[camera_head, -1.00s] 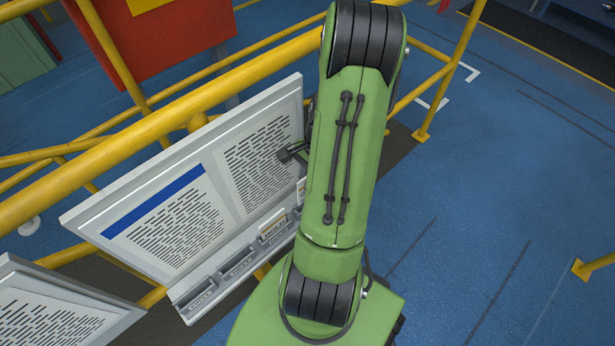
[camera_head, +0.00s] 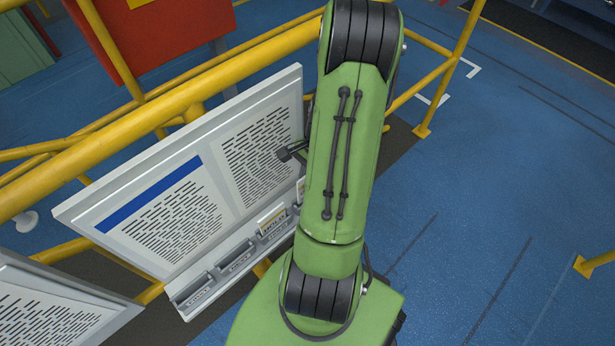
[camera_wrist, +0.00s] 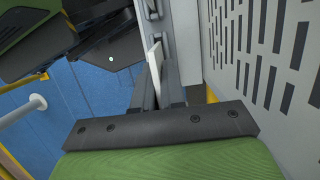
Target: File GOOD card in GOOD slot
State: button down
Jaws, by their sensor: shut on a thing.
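In the wrist view my gripper (camera_wrist: 156,78) is shut on a thin white card (camera_wrist: 155,55), seen nearly edge-on, so its wording cannot be read. The card is close to the row of dark slots (camera_wrist: 153,10) along the board's edge; I cannot tell whether it touches one. In the head view the slot row (camera_head: 236,262) runs along the board's lower edge. A card marked HOLD (camera_head: 271,219) stands in one slot. Another card beyond it is mostly behind my green arm. The GOOD slot's label cannot be made out.
The white board (camera_head: 130,215) with printed sheets leans by a yellow railing (camera_head: 60,178). A second printed board (camera_head: 50,315) is at the lower left. Open blue floor (camera_head: 500,190) lies to the right. A yellow post (camera_head: 590,266) stands at the right edge.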

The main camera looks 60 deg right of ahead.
jog(key=shift+f+b, duration=1.4)
jog(key=shift+f, duration=0.6)
jog(key=c, duration=1.1)
grip_release()
notch_tip(320, 180, up, 6)
jog(key=p, duration=0.5)
jog(key=shift+r+p, duration=0.15)
jog(key=shift+p, duration=0.15)
